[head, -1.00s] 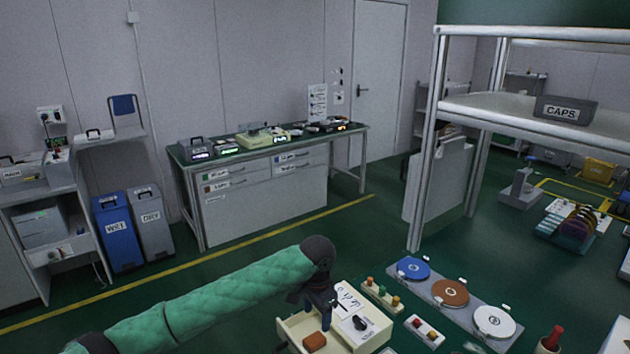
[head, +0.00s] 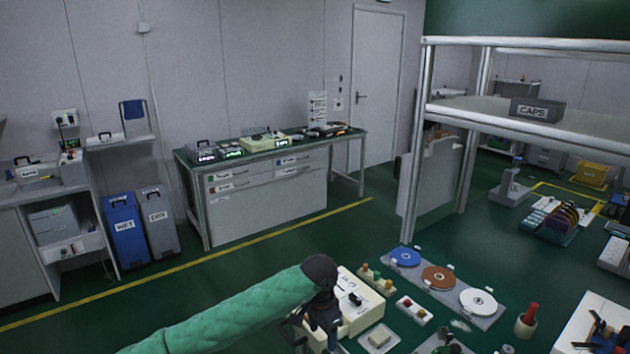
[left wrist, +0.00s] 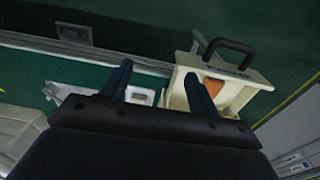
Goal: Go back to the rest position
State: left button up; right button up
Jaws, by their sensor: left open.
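My left gripper (head: 322,325) hangs from the green-sleeved arm at the bottom middle of the head view, in front of the cream box (head: 368,298). In the left wrist view its two dark fingers (left wrist: 158,88) are spread apart with nothing between them. A cream tray-like part (left wrist: 230,96) with a black handle and an orange-brown block (left wrist: 216,88) lies beyond the right finger; whether they touch cannot be told.
Discs on a grey plate (head: 484,318), a small button box (head: 413,309) and a pot with a red-topped item (head: 526,322) stand right of the gripper. A metal-framed shelf (head: 470,108) rises behind. Green floor (head: 200,290) is open to the left.

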pick_arm(q)
jog(key=s+f+n+t+h, duration=0.1)
jog(key=s+f+h, duration=0.15)
jog(key=s, duration=0.55)
jog(key=s+f+n+t+h, duration=0.1)
jog(key=s+f+n, duration=0.1)
jog(key=s+f, duration=0.35)
jog(key=s+a+f+n+t+y, duration=0.1)
jog(key=s+a+f+n+y, duration=0.15)
jog(key=s+a, duration=0.9)
jog(key=s+a+f+n+t+y, duration=0.15)
jog(key=s+a+n, duration=0.25)
jog(key=s+a, duration=0.75)
jog(key=s+d+f+g, duration=0.1)
jog(key=s+f, duration=0.1)
jog(key=f, duration=1.8)
jog(key=s+d+f+g, duration=0.2)
jog(key=f, duration=1.9)
jog(key=shift+s, duration=0.4)
pick_arm(e)
jog(key=shift+s, duration=0.35)
pick_arm(q)
jog(key=shift+m+h, duration=0.25)
